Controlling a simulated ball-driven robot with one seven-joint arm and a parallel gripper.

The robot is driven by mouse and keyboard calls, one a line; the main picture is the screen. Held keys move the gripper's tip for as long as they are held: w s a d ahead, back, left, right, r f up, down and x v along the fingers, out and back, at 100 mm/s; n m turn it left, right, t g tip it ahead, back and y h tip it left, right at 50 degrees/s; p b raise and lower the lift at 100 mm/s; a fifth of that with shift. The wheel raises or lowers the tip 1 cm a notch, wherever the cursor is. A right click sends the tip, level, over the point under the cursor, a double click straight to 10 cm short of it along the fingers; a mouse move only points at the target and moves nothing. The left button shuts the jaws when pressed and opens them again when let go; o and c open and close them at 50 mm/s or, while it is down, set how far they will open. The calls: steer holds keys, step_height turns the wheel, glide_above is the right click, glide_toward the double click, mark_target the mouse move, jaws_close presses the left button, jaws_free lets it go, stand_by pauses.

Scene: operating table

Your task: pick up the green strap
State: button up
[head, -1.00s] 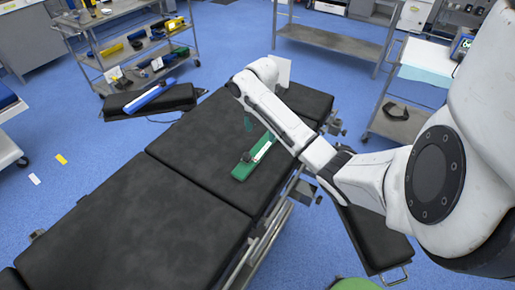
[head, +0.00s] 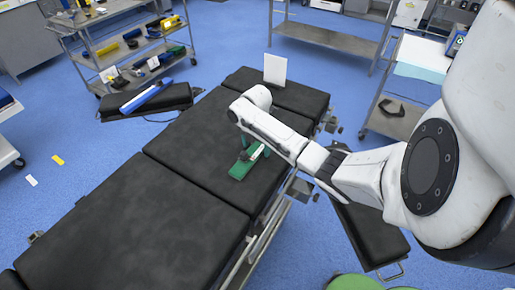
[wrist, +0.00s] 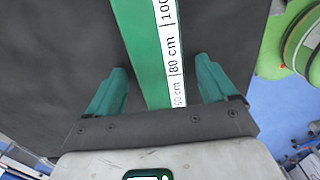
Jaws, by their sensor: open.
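The green strap (head: 239,171) lies on the black padded operating table (head: 150,220), near the right edge of its middle section. In the wrist view the strap (wrist: 140,45) is a flat green band with a white measuring scale marked in cm along its right side. My gripper (wrist: 160,82) is open, with one green finger on each side of the strap and a gap to both. In the head view my gripper (head: 246,143) is over the strap's far part, which my arm partly hides. I cannot tell how high the fingertips are above the pad.
A white upright panel (head: 275,69) stands on the table's far section. A black pad with a blue item (head: 147,96) is beyond the table's left edge. Metal carts (head: 130,50) stand behind and at the right. The near table surface is clear.

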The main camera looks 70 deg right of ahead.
steer(key=shift+c, duration=0.4)
steer(key=c, duration=1.1)
steer(key=shift+c, duration=0.2)
steer(key=shift+r, duration=0.1)
